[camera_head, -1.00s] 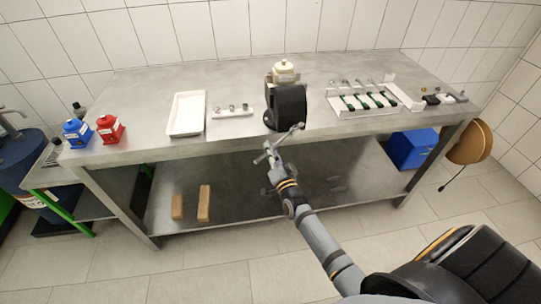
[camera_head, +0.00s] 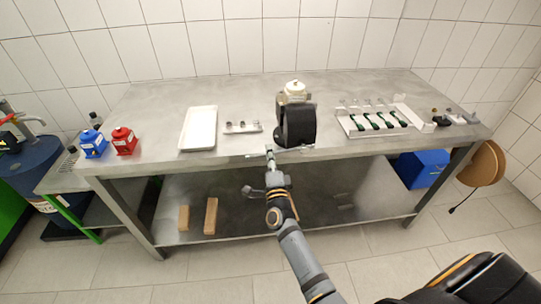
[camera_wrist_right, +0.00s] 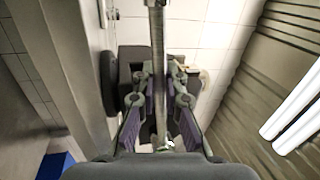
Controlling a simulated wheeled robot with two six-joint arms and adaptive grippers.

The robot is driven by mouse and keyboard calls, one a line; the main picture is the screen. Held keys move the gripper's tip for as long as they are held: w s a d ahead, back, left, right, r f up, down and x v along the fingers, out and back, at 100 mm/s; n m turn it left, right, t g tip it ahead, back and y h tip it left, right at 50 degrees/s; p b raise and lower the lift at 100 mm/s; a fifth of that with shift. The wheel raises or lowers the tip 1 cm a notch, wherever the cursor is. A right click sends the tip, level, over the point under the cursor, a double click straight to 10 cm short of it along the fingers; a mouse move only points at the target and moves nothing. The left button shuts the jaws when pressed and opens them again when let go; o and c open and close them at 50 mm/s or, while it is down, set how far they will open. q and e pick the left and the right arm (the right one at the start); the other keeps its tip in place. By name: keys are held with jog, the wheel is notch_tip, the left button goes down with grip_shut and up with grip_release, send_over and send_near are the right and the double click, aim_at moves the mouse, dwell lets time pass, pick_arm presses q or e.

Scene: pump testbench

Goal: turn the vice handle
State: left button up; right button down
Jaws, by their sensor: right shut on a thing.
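The black vice (camera_head: 297,124) stands at the front edge of the steel workbench, with a cream-coloured part (camera_head: 294,90) on top. Its thin metal handle bar (camera_head: 254,156) lies nearly level in front of the bench edge. My right gripper (camera_head: 271,158) reaches up from below and is shut on the handle. In the right wrist view the handle bar (camera_wrist_right: 157,50) runs upright between the two fingers of my right gripper (camera_wrist_right: 160,88), with the dark vice body behind. The exact contact is partly hidden by the fingers. My left gripper is out of view.
A white tray (camera_head: 186,131) and a small rack (camera_head: 242,127) are left of the vice; a white holder with green-marked parts (camera_head: 345,122) is right. Blue (camera_head: 93,146) and red (camera_head: 124,143) bottles stand far left. The lower shelf (camera_head: 245,216) lies below my arm.

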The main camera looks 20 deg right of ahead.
jog(key=shift+s+m, duration=0.1)
jog(key=shift+m, duration=0.2)
jog(key=c, duration=1.7)
grip_release()
jog(key=shift+s, duration=0.1)
jog(key=shift+o, duration=1.3)
jog(key=shift+s+r, duration=0.3)
jog(key=shift+r, duration=0.05)
jog(key=shift+s+a+r, duration=0.1)
jog(key=shift+s+r, duration=0.05)
jog(key=shift+s, duration=0.05)
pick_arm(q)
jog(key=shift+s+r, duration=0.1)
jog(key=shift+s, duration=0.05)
pick_arm(e)
jog(key=v, duration=0.7)
jog(key=shift+f, duration=0.25)
jog(key=shift+f, duration=0.1)
